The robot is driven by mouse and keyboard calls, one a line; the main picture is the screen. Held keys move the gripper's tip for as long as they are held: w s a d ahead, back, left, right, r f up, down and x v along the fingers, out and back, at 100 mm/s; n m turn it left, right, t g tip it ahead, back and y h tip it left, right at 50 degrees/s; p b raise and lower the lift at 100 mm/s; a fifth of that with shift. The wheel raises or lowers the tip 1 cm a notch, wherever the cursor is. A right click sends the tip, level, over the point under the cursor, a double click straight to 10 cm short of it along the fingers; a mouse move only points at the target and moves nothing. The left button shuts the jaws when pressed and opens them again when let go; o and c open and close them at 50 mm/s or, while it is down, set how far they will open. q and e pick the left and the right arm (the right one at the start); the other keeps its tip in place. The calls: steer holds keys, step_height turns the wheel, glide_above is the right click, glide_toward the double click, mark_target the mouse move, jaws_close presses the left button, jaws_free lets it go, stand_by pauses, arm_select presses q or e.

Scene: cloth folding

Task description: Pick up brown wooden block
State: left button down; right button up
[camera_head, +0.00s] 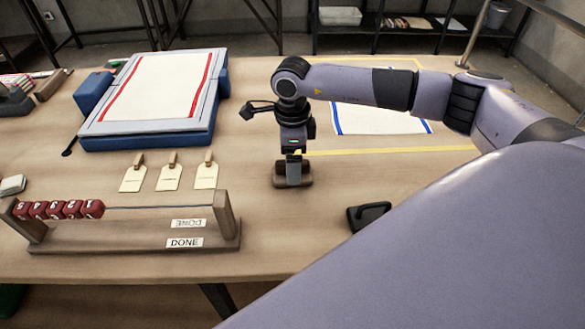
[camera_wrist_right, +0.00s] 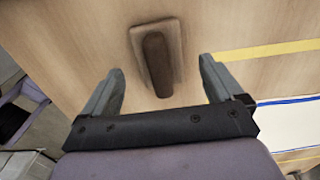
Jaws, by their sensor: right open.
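The brown wooden block (camera_head: 305,180) sits on the table below my right gripper (camera_head: 294,174). In the right wrist view, the block (camera_wrist_right: 156,58) shows as a flat base with a darker raised grip along its middle. My right gripper's two fingers are apart, one on each side of the grip, with clear gaps. The fingers point down at the block; I cannot tell how far above the table their tips are. In the head view, the gripper hides part of the block. My left gripper is not in view.
A blue-edged board with a red-striped white cloth (camera_head: 157,84) lies at back left. A blue-striped cloth (camera_head: 380,119) lies behind my right arm. Paper tags (camera_head: 169,178), a bead rack (camera_head: 150,240) and a black object (camera_head: 368,215) are nearby. Table around the block is clear.

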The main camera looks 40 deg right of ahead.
steer(key=shift+f, duration=1.35)
steer(key=c, duration=1.4)
step_height(320, 180, up, 20)
steer(key=b, duration=0.1)
